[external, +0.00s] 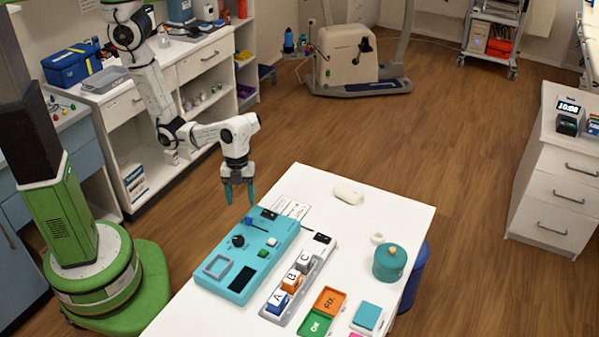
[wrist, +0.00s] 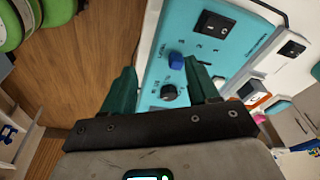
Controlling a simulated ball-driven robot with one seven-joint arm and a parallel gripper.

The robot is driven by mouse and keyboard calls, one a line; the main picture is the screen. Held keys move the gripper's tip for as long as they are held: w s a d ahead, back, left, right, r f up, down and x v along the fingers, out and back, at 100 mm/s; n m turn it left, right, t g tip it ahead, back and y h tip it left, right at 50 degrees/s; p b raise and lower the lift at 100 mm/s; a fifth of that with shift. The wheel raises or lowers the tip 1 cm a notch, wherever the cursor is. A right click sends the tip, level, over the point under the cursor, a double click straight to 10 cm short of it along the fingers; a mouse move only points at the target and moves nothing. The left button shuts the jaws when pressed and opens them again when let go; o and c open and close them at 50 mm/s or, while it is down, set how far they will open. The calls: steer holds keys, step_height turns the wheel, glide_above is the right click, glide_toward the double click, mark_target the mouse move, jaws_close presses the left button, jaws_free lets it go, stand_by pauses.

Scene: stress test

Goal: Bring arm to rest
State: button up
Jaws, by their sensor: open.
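My gripper (external: 239,193) has teal fingers and hangs pointing down at the far left corner of the white table (external: 400,217), just off its edge. It is open and empty. The turquoise panel (external: 283,232) lies on the table to the right of and below the gripper in the external view. In the wrist view the panel (wrist: 190,45) fills the space beyond and between the fingers (wrist: 163,85), with a blue slider knob (wrist: 176,60), a black dial (wrist: 169,92) and a black rocker switch (wrist: 213,23). The fingers appear apart from the panel.
A shelf unit with a white counter (external: 200,47) stands behind my arm. Wooden floor (external: 460,130) is open beyond the table.

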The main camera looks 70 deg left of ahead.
steer(key=s+a+f+n+y, duration=0.1)
steer(key=s+a+f+n, duration=0.1)
steer(key=a+n, duration=0.8)
steer(key=s+a+f+n+t+y+b, duration=0.1)
steer(key=s+a+f+n, duration=0.1)
steer(key=a+n, duration=0.9)
steer(key=a+f, duration=0.1)
steer(key=a, duration=0.3)
steer(key=shift+s+a+f, duration=0.25)
steer(key=shift+s+f, duration=0.1)
steer(key=shift+f, duration=0.05)
stand_by(1.0)
